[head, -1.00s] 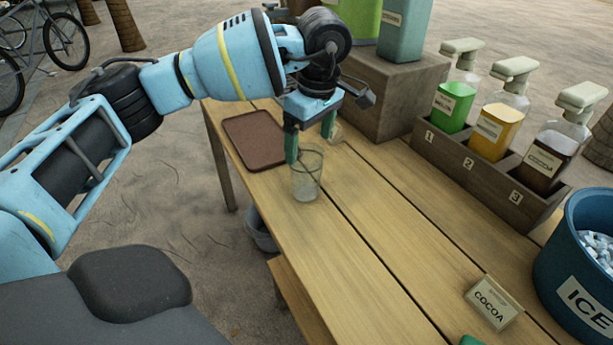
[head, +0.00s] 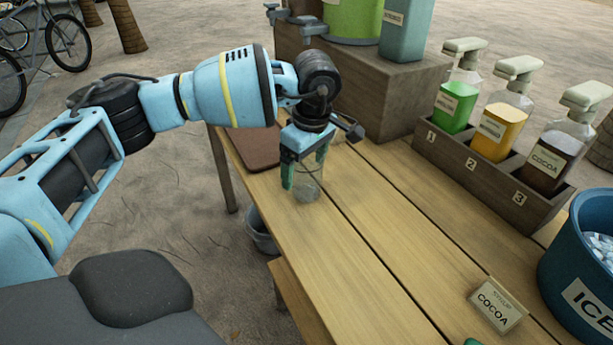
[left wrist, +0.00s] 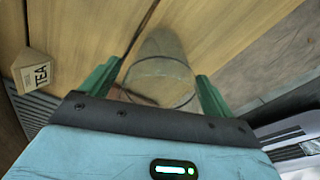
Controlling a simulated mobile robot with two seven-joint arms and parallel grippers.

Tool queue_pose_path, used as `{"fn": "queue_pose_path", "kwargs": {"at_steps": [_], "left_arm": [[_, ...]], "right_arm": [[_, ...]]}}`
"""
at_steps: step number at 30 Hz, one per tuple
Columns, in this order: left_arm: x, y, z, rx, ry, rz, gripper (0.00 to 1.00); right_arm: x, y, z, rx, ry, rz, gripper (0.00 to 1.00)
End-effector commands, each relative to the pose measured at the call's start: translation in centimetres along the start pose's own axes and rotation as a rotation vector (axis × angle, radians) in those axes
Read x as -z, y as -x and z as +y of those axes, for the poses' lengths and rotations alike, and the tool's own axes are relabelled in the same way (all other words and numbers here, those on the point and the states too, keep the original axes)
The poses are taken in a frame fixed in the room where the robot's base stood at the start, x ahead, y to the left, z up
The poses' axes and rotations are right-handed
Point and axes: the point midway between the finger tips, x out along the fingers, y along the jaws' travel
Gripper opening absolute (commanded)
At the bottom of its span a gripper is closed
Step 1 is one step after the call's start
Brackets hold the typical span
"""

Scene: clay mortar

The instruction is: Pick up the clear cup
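The clear cup (head: 308,186) stands upright on the wooden table, near its left edge in the head view. In the left wrist view the cup (left wrist: 160,66) shows between two green fingers. My left gripper (head: 305,178) points down at the cup, with a finger on either side of it. In the left wrist view the left gripper (left wrist: 158,88) is open, and a gap shows between the cup and the fingers. My right gripper is not in view.
A brown tray (head: 252,150) lies behind the left arm. A wooden box (head: 385,95) holds dispensers at the back. A rack (head: 480,175) of three pump bottles, an ice bucket (head: 575,255) and a cocoa card (head: 496,304) are to the right. The front middle tabletop is clear.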

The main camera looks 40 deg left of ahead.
Motion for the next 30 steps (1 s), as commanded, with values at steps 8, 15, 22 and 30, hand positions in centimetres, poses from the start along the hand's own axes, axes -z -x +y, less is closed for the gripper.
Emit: {"fn": "queue_pose_path", "kwargs": {"at_steps": [8, 15, 22, 30], "left_arm": [[0.0, 0.0, 0.0, 0.0, 0.0, 0.0, 0.52], [0.0, 0.1, 0.0, 0.0, 0.0, 0.0, 0.39], [0.0, 0.6, 0.0, -0.002, 0.0, -0.001, 0.39], [0.4, 3.9, 0.1, -0.005, -0.001, -0.002, 0.39]], "right_arm": [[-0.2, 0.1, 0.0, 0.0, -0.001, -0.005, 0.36], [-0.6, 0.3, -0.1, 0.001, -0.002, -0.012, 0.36], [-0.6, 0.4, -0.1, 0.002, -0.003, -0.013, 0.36], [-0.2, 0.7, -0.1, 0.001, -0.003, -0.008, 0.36]]}}
